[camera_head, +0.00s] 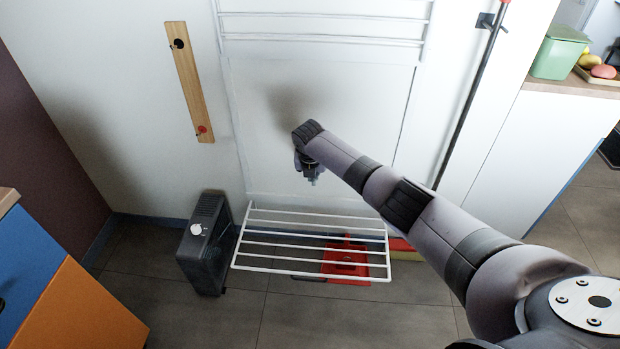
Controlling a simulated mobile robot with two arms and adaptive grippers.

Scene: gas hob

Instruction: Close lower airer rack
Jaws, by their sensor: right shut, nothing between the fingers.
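The lower airer rack (310,256) is a white frame with several bars, low on the white wall. It is folded out from the wall and stands out over the floor. The upper airer rack (320,39) is higher on the same wall and looks flat against it. My right gripper (312,180) is above the lower rack, near the wall panel and apart from the rack's bars. It is small in the view, shut and empty. My left gripper is not in view.
A dark heater-like box (205,250) stands left of the lower rack. A red dustpan-like object (346,262) lies on the floor under the rack. A wooden hook board (188,85) hangs on the wall. A counter with a green bin (558,55) is at the right.

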